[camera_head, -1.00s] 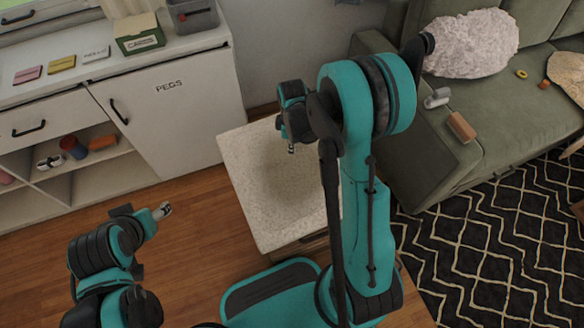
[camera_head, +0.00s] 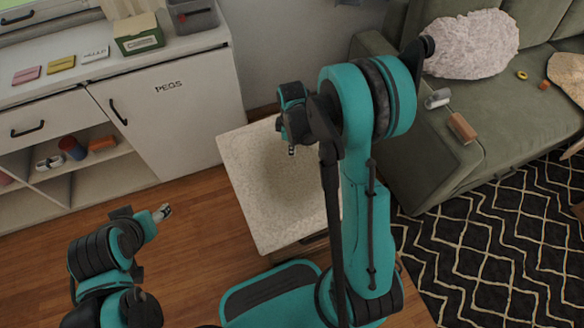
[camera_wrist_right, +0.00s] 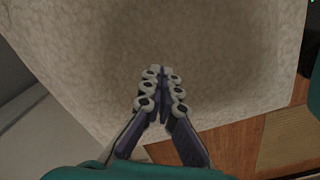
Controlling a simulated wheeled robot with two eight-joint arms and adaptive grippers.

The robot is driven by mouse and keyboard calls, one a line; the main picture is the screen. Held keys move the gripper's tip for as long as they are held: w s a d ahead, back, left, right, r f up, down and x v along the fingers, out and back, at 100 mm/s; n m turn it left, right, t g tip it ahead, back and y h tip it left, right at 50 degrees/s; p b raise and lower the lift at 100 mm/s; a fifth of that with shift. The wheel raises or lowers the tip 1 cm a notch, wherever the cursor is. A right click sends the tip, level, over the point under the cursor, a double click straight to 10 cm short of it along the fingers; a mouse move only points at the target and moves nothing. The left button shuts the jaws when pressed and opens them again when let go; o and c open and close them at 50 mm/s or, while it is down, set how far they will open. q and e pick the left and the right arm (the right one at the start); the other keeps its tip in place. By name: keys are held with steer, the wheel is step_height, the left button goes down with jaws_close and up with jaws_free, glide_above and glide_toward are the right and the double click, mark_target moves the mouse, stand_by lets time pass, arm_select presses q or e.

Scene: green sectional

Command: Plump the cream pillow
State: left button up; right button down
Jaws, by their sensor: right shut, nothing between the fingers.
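The cream pillow (camera_head: 472,45) is a lumpy, pale, fluffy cushion resting on the green sofa seat at the upper right of the head view, against the backrest. My right gripper (camera_head: 291,150) is well to the left of it, over a pale speckled side table, pointing down. In the right wrist view my right gripper (camera_wrist_right: 161,85) is shut and empty, with the table top behind its fingers. My left gripper (camera_head: 163,212) is above the wooden floor at the lower left, far from the pillow; its fingers are too small to judge.
The side table (camera_head: 240,166) stands between the white cabinet (camera_head: 170,115) and the green sofa (camera_head: 405,160). A brown block (camera_head: 462,128) and a grey cylinder (camera_head: 437,98) lie on the sofa near its arm. A yellow ring (camera_head: 521,75) lies beside the pillow. A patterned rug (camera_head: 490,250) covers the right floor.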

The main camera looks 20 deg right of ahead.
stand_by(0.3)
steer(key=shift+r+p, duration=0.35)
steer(key=shift+p, duration=0.05)
steer(key=shift+r+p, duration=0.35)
steer(key=shift+r, duration=0.25)
steer(key=shift+f, duration=0.2)
steer(key=shift+f+b, duration=0.75)
steer(key=shift+f, duration=0.1)
stand_by(0.4)
